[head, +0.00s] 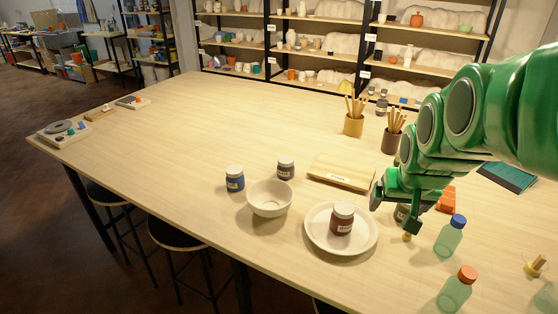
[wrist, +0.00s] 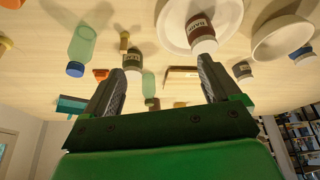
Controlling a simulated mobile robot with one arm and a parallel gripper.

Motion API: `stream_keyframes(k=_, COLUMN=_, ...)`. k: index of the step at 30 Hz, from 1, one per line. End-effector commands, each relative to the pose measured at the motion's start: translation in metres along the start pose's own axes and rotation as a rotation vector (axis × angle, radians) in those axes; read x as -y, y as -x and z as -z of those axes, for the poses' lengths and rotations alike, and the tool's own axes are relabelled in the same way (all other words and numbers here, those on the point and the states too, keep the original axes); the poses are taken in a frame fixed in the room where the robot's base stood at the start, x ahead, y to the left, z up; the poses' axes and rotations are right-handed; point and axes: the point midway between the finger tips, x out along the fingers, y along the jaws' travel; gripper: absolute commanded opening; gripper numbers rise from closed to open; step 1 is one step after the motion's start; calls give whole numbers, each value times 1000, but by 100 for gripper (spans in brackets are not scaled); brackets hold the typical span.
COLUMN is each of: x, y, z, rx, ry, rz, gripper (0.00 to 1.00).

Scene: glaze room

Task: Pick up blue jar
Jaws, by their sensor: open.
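The blue jar (head: 235,182) has a white lid and a pale label. It stands upright on the table, just left of the white bowl (head: 268,204). In the wrist view the blue jar (wrist: 302,54) is at the far right edge, well outside the jaws. My gripper (head: 394,212) is open and empty above the right part of the table, right of the plate and far from the blue jar. It also shows in the wrist view (wrist: 167,76), with both fingers spread apart.
A dark jar (head: 286,168) stands close behind the bowl. A brown jar (head: 342,220) stands on the white plate (head: 318,241). A dark green jar (wrist: 134,60) is near my gripper. Bottles (head: 449,236) stand at right, a wooden board (head: 341,173) behind. The table's left part is largely clear.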

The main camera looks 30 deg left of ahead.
Motion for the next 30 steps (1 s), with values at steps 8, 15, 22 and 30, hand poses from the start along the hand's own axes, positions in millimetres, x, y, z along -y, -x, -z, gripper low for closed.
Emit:
stream_keyframes(k=8, x=85, y=-38, z=87, rx=-203, ry=116, rz=65, gripper=90)
stream_keyframes(k=15, x=178, y=-63, z=145, rx=-382, ry=206, rz=143, gripper=90)
stream_keyframes(k=22, x=275, y=-78, z=178, rx=-539, ry=278, rz=234, gripper=90)
stream_keyframes(k=30, x=345, y=-82, z=192, rx=-652, ry=320, rz=307, gripper=90)
